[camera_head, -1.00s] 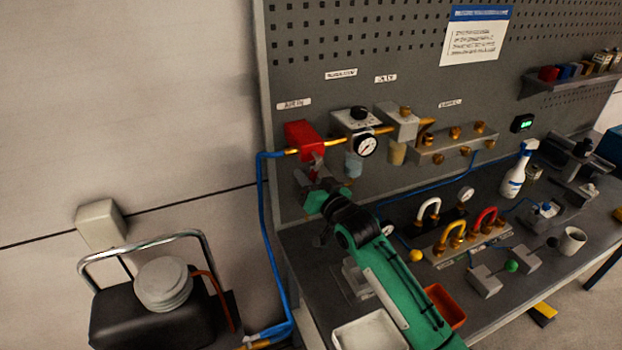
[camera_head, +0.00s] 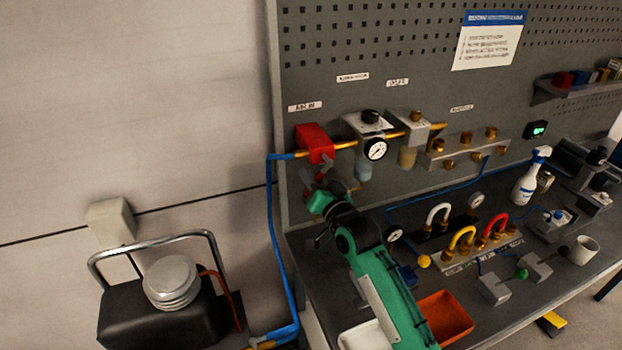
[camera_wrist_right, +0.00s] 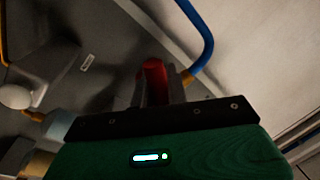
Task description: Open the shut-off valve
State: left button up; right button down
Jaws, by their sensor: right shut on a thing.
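The red shut-off valve (camera_head: 312,137) sits at the left end of the brass air line on the pegboard, below a small label. My right gripper (camera_head: 321,170) is at its lower front, on the green arm rising from below. In the right wrist view, the fingers (camera_wrist_right: 156,92) are shut on a red part, the valve's handle (camera_wrist_right: 154,78), and partly hide it. The exact angle of the handle is hard to tell. My left gripper is not in view.
A blue hose (camera_head: 274,240) runs down left of the valve. A regulator with a round gauge (camera_head: 376,149) stands close to its right. A bench (camera_head: 318,270) with hose fittings and an orange tray (camera_head: 446,314) lies below.

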jog(key=c, duration=1.4)
grip_release()
jog(key=shift+s+d+f+b, duration=0.2)
jog(key=shift+s+d+b, duration=0.1)
jog(key=shift+s, duration=0.1)
jog(key=shift+b+v, duration=2.2)
jog(key=shift+v, duration=4.2)
jog(key=shift+r, duration=0.15)
